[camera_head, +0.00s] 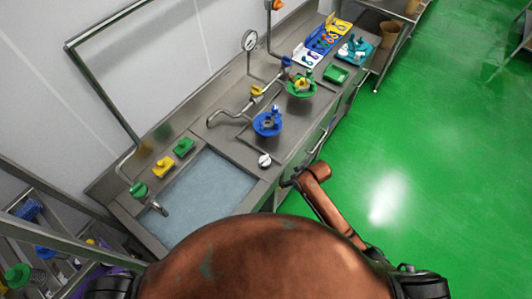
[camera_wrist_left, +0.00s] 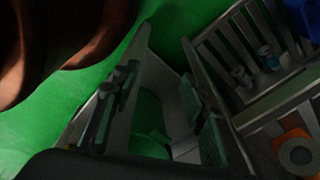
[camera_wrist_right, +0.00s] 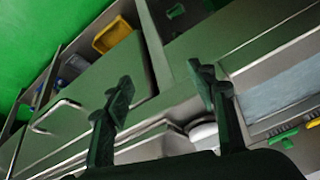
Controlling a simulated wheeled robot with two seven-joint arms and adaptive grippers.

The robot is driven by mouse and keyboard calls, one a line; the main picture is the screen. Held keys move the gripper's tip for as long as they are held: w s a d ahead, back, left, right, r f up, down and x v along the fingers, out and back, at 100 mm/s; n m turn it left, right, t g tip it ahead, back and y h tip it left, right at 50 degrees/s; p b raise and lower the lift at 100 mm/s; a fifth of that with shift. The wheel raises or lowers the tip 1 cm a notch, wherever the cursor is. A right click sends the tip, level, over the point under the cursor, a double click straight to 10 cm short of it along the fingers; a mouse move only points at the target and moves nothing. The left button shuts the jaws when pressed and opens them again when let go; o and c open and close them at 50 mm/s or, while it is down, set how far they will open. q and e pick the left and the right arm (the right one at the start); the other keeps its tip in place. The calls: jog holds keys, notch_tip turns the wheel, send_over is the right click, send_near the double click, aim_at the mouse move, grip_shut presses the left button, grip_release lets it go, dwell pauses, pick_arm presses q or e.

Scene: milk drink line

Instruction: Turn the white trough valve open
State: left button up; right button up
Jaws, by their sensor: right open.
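The white trough valve (camera_head: 264,160) is a round white knob on the steel counter, just right of the water-filled trough (camera_head: 238,207). In the right wrist view the white valve (camera_wrist_right: 204,133) shows partly behind my right finger, near the counter edge. My right gripper (camera_wrist_right: 160,85) is open, with nothing between its fingers. In the head view my right arm reaches to the counter's front edge, with the wrist end just right of and below the valve, apart from it. My left gripper (camera_wrist_left: 160,100) has its fingers apart and empty, away from the counter near a rack.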

aim_at(265, 158)
jog(key=w+a+r+n+g+p, duration=0.1)
jog(key=w+a+r+n, duration=0.2)
jog(key=r, duration=0.4)
jog(key=w+a+r+n+p, duration=0.1)
jog(key=w+a+r, duration=0.3)
jog(key=a+r, duration=0.2)
jog(key=x, duration=0.7)
jog(key=shift+d+f, duration=0.15)
jog(key=shift+f, duration=0.05)
pick_arm(q)
jog(key=r, duration=0.1)
jog(key=s+r, duration=0.1)
jog(key=shift+d+r, duration=0.1)
jog(key=shift+r, duration=0.25)
pick_arm(e)
jog(key=shift+c, duration=0.6)
jog(key=c, duration=1)
jog(key=shift+c, duration=0.2)
